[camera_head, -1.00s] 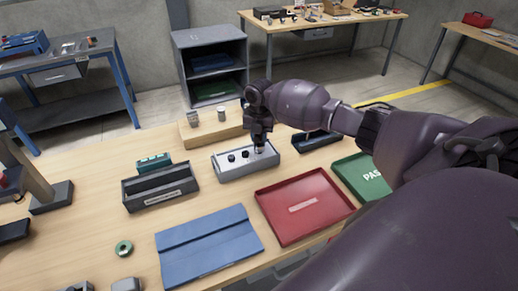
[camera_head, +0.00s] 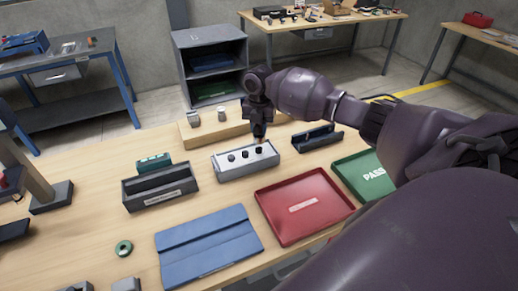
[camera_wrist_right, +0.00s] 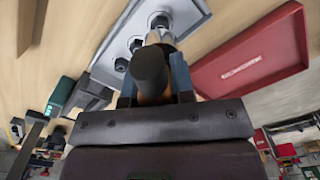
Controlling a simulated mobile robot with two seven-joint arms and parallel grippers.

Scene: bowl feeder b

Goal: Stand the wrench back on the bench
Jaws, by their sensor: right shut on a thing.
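My right gripper (camera_head: 258,116) is above the right end of a grey fixture (camera_head: 240,172) with several dark bolt heads. It is shut on the wrench (camera_wrist_right: 150,68), a tool with a round black end and some orange, seen between the fingers in the right wrist view. A silvery part shows just beyond the black end, close to a bolt head (camera_wrist_right: 161,20). In the head view the gripper mostly hides the wrench. I cannot tell whether the tip touches the bolt. My left gripper is out of view.
A dark holder (camera_head: 318,139), red tray (camera_head: 276,232) and green tray (camera_head: 345,182) lie to the right. A labelled dark box (camera_head: 133,201) is left; bare bench lies around a green ring (camera_head: 124,248).

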